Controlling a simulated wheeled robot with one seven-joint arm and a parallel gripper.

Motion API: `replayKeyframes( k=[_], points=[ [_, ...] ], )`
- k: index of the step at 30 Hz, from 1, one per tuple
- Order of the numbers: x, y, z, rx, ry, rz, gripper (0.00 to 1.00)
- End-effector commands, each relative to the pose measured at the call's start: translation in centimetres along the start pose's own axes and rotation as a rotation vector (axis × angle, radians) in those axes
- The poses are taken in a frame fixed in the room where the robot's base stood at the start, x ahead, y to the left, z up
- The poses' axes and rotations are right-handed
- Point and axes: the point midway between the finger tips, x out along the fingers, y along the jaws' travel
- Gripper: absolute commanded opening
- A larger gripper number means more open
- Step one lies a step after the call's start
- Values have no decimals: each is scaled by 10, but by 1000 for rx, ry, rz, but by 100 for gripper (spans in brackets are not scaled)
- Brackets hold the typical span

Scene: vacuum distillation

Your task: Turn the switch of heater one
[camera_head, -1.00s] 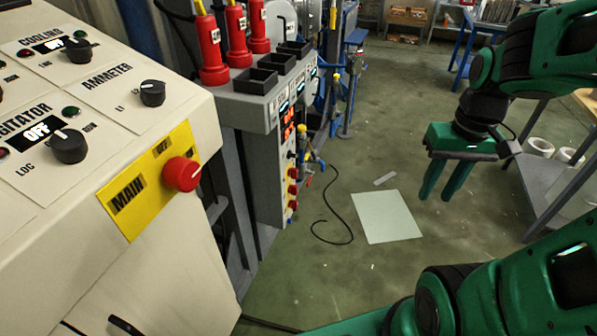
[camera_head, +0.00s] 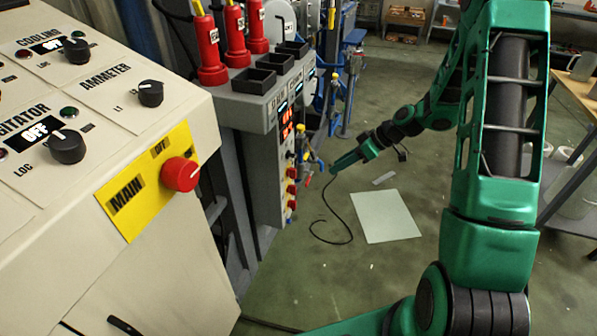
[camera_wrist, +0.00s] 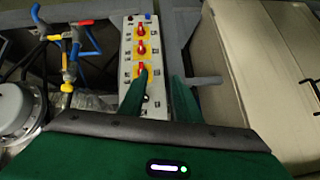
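A narrow grey switch panel stands past the white console. In the head view its front carries red rotary switches (camera_head: 292,189) in a column. The wrist view shows several red switches (camera_wrist: 141,48) on yellow plates; labels are too small to read, so I cannot tell which is heater one. My gripper (camera_head: 335,169) points left at the panel, just right of the red switches in the head view. In the wrist view the fingers (camera_wrist: 158,84) are apart and empty. The left finger overlaps the area beside the lowest visible red switch (camera_wrist: 142,70); contact cannot be told.
The white console with a red main knob (camera_head: 181,174) fills the left. Red cylinders (camera_head: 237,35) and black trays stand on the panel's top. A black cable (camera_head: 340,220) and a pale sheet (camera_head: 387,217) lie on the floor. Blue and yellow valves (camera_wrist: 68,72) are left of the panel.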

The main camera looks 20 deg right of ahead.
Motion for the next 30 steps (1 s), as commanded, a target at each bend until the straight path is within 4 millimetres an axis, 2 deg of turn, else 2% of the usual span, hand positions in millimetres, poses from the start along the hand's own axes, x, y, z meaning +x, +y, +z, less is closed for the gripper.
replayKeyframes(
  k=[1,3,9,15,23,30],
  points=[
    [15,6,2,-21,43,-15,30],
    [31,14,-1,-62,113,-23,30],
    [68,35,-5,-148,303,-15,30],
    [86,47,-6,-188,422,13,30],
    [99,50,-12,-201,458,24,30],
    [135,48,-28,-202,456,22,30]
  ],
)
